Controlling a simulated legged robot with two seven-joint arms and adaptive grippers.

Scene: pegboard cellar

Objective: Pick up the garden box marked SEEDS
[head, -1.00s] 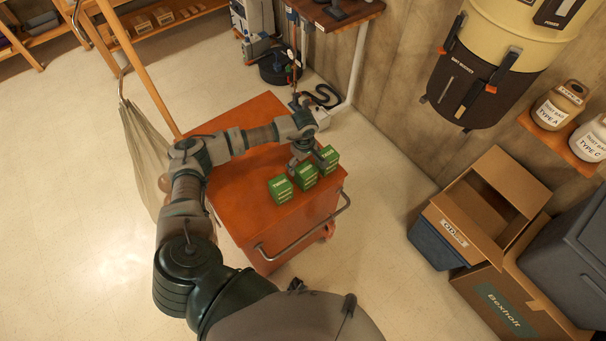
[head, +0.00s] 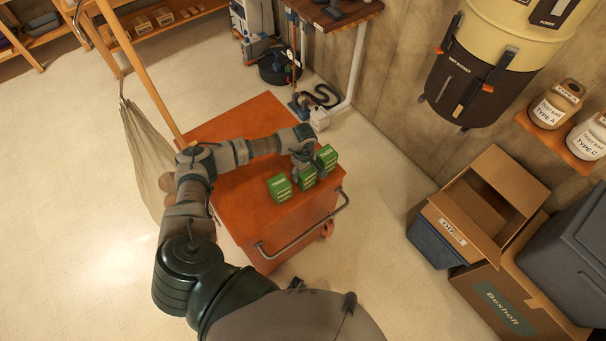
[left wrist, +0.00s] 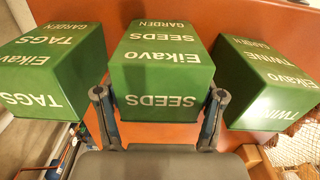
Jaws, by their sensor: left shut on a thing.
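Three green garden boxes stand in a row on an orange cart top. The SEEDS box (left wrist: 162,70) is in the middle in the left wrist view. It also shows as the middle box in the head view (head: 308,180), partly covered by my gripper. My left gripper (head: 304,166) is shut on the SEEDS box, one finger on each side of it (left wrist: 160,96). The TAGS box (left wrist: 50,72) is at left and the TWINE box (left wrist: 262,82) at right in the left wrist view. In the head view TWINE (head: 280,187) is nearest left, TAGS (head: 326,157) farther right.
The orange cart (head: 250,205) has a metal handle bar (head: 300,238) at its front. TAGS and TWINE stand close beside the held box. Cardboard boxes (head: 490,205) and a wall shelf (head: 556,138) with jars are at right. The cart top's far left part is clear.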

